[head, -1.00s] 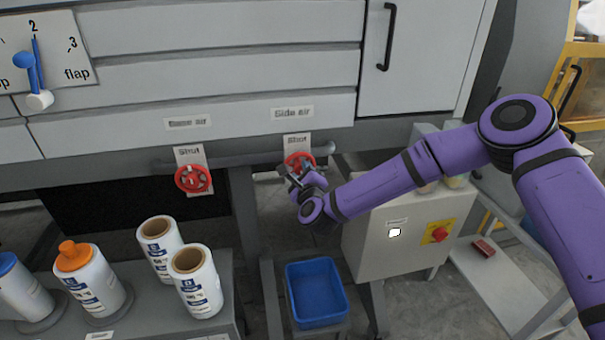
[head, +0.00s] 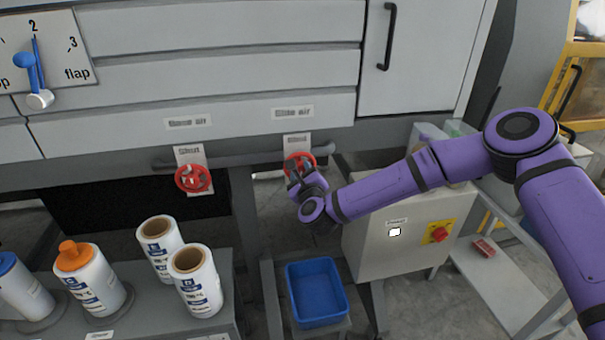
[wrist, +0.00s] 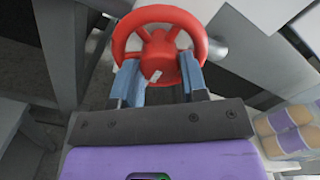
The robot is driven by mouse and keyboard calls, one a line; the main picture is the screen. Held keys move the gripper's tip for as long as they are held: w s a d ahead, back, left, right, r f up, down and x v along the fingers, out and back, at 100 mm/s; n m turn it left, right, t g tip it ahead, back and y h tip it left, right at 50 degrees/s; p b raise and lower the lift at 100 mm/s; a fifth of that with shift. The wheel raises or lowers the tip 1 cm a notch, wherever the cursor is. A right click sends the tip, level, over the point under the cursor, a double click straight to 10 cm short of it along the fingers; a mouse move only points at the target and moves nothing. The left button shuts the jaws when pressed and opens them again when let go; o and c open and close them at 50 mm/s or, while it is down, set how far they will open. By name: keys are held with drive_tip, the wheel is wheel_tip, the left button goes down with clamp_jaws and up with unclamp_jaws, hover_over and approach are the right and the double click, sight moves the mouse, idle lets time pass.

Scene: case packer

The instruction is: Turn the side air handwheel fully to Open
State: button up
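The red side air handwheel (head: 301,160) sits on the pipe under the "Side air" label, with a card (head: 297,141) above it that appears to read "Shut". In the wrist view the handwheel (wrist: 159,12) faces me, with a white mark low on its hub. My gripper (head: 295,176) is at the wheel's lower part in the head view. In the wrist view my gripper (wrist: 159,62) has one blue-grey finger on each side of the hub, both reaching inside the rim close against it. The exact contact at the fingertips is partly hidden.
A second red handwheel (head: 193,178) under the base air label is to the left. A grey control box (head: 405,245) with a red switch stands right of my gripper. A blue bin (head: 317,292) is below. Several white bottles and rolls stand on a bench at lower left.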

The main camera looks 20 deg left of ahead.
drive_tip(key=o, duration=0.4)
drive_tip(key=shift+s, duration=0.1)
drive_tip(key=v, duration=1)
drive_tip(key=shift+s+d, duration=0.2)
drive_tip(key=shift+s, duration=0.05)
